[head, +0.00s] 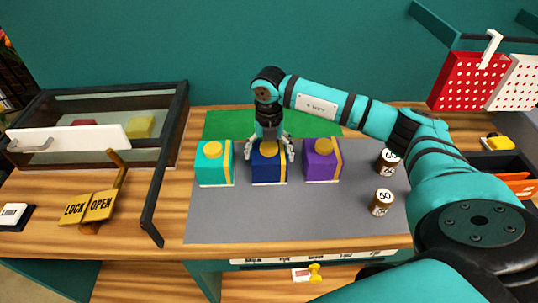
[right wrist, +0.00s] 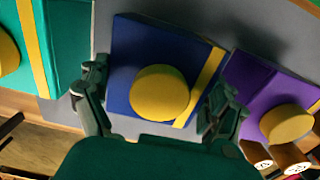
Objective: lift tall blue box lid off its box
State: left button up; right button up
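The tall blue box (head: 268,171) stands on the grey mat between two other boxes. Its dark blue lid has a round yellow knob and a yellow stripe, and the lid (right wrist: 135,48) fills the middle of the right wrist view. My right gripper (head: 269,152) is over the blue box, pointing down. Its fingers are open, one on each side of the yellow knob (right wrist: 160,93). I cannot tell whether the fingers touch the lid. The lid appears seated on the box. My left gripper is not in view.
A teal box (head: 213,168) stands close on the left and a purple box (head: 322,166) close on the right. Two brown weights (head: 381,202) stand on the right of the grey mat (head: 300,220). A glass-topped case (head: 90,90) is at left.

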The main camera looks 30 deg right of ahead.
jog(key=shift+r, duration=0.1)
jog(key=shift+c, duration=0.3)
jog(key=shift+r, duration=0.25)
notch_tip(320, 180, up, 9)
jog(key=b, duration=0.2)
jog(key=shift+f+b, duration=0.2)
jog(key=shift+b, duration=0.2)
jog(key=shift+r, duration=0.4)
